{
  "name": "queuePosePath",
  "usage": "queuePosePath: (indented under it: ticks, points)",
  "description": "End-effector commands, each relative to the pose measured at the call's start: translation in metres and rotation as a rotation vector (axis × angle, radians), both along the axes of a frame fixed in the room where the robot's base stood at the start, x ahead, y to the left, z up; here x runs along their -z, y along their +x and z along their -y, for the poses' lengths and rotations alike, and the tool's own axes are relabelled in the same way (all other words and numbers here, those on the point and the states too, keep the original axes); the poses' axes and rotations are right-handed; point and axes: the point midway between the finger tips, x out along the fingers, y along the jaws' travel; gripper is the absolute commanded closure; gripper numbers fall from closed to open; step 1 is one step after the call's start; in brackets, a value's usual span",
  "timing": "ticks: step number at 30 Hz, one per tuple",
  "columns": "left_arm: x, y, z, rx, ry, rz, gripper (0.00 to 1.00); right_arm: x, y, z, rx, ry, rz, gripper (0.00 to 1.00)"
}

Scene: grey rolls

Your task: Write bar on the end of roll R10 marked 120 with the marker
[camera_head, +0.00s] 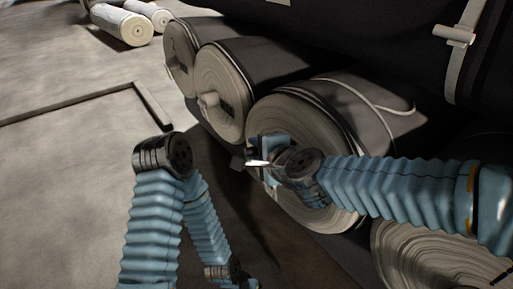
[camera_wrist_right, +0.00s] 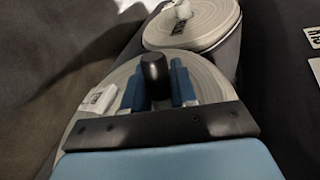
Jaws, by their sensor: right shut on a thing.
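My right gripper (camera_head: 268,158) is in front of the pale round end of a grey roll (camera_head: 305,118) in the middle of the head view. Its blue fingers are shut on the marker, a dark upright cylinder (camera_wrist_right: 155,78) in the right wrist view. A bright white tip or strip shows beside the fingers in the head view. I cannot tell whether the marker touches the roll end. No 120 or R10 marking is readable, and the gripper hides part of this end. My left gripper (camera_head: 250,284) is low at the bottom edge, mostly cut off.
Two more grey rolls (camera_head: 220,92) lie beyond in the same row, and another roll end (camera_head: 425,255) is at lower right. A dark roll with a strap (camera_head: 455,38) is above right. Pale rolls (camera_head: 124,24) lie far back left. Open floor is at left, with a dark floor frame (camera_head: 72,102).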

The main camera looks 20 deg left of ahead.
Motion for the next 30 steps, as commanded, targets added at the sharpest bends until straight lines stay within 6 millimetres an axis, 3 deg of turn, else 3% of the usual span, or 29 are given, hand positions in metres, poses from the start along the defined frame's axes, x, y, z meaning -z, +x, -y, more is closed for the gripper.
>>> queuePosePath:
  ticks: [16,30]
  points:
    - [0.001,0.000,0.000,0.000,0.000,0.000,0.57,0.000,-0.004,0.003,0.000,0.000,0.000,1.00]
    - [-0.006,0.000,0.000,0.000,0.000,0.000,0.57,-0.001,-0.024,-0.012,-0.002,-0.001,0.001,1.00]
